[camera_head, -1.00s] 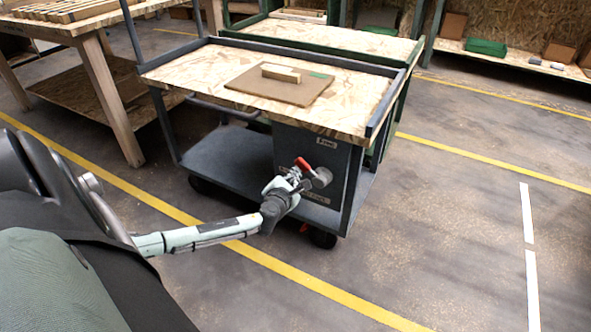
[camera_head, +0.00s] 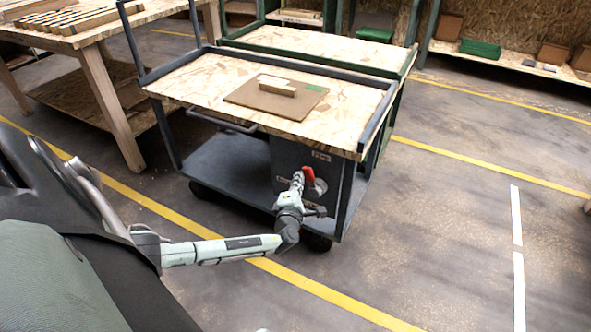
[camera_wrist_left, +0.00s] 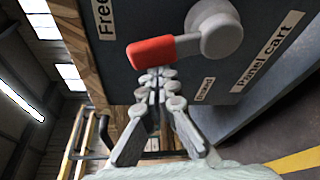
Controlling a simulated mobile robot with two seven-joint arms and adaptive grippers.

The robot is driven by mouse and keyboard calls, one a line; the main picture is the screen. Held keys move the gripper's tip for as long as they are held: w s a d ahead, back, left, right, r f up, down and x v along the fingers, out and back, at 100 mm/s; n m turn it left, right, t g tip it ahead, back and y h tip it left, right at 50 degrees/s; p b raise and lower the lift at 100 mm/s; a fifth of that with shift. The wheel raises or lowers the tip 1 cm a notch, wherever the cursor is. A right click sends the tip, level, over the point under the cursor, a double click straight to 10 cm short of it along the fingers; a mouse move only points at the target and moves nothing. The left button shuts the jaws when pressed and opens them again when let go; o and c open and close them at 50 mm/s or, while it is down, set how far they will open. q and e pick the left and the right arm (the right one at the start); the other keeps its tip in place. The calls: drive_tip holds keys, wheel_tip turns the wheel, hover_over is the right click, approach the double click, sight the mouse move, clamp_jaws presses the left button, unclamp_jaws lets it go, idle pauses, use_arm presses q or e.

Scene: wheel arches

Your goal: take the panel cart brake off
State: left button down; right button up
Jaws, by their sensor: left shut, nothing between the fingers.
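The panel cart (camera_head: 230,163) stands ahead with a dark end panel. On that panel is a brake lever with a red handle (camera_head: 309,175) and a round grey hub (camera_head: 319,187). In the left wrist view the red handle (camera_wrist_left: 160,50) points between the "Free" label (camera_wrist_left: 104,18) and the "Braked" label (camera_wrist_left: 205,90). My left gripper (camera_head: 299,176) is shut and empty at the lever. In the wrist view its fingertips (camera_wrist_left: 157,78) are right beside the handle's edge; I cannot tell whether they touch. My right gripper is out of view.
A brown board with a wooden block (camera_head: 277,87) lies on the cart's top. A green-framed cart (camera_head: 320,45) stands directly behind. A wooden workbench (camera_head: 100,50) is at the left. Floor is open at the right.

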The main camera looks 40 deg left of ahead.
use_arm(q)
drive_tip(key=shift+w+d+r+m+t+y+p, duration=0.15)
drive_tip(key=shift+d+r+m+p, duration=0.15)
drive_tip(key=shift+m, duration=0.2)
drive_tip(key=shift+w+d+r+m+t+y+p, duration=0.1)
drive_tip(key=shift+d+r+m+t+y+p, duration=0.1)
drive_tip(key=shift+d+m, duration=0.25)
drive_tip(key=shift+d+m+p, duration=0.3)
drive_tip(key=shift+d+m, duration=0.05)
drive_tip(key=shift+m, duration=0.5)
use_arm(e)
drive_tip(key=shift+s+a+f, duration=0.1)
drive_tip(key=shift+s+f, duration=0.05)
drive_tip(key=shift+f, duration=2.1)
use_arm(q)
drive_tip(key=shift+d, duration=0.1)
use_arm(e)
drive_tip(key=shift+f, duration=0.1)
